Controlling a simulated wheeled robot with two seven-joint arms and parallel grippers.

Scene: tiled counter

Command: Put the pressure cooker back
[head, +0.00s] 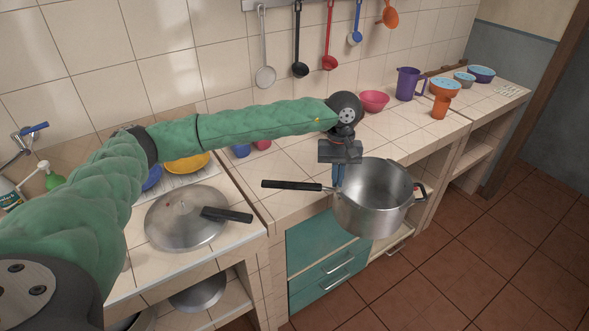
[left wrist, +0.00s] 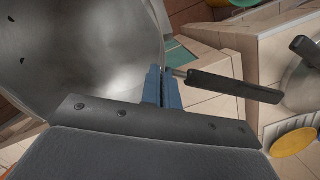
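The pressure cooker pot (head: 375,200) is a silver, lidless pot with a long black handle (head: 292,185) pointing left. It is in front of the counter edge, above the teal drawers, with its open top up and slightly tilted. My left gripper (head: 338,176) has its blue fingers closed on the pot's wall near the handle. In the left wrist view the fingers (left wrist: 163,88) pinch the rim beside the handle (left wrist: 235,87), and the pot (left wrist: 85,45) fills the upper left. The round silver lid (head: 182,218) with a black handle lies on the left counter. My right gripper is not in view.
A pink bowl (head: 374,100), a purple pitcher (head: 409,84) and an orange cup (head: 440,107) stand further right. Ladles hang on the wall. The middle counter (head: 285,165) is mostly clear. A metal pot (head: 198,291) sits on the lower shelf.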

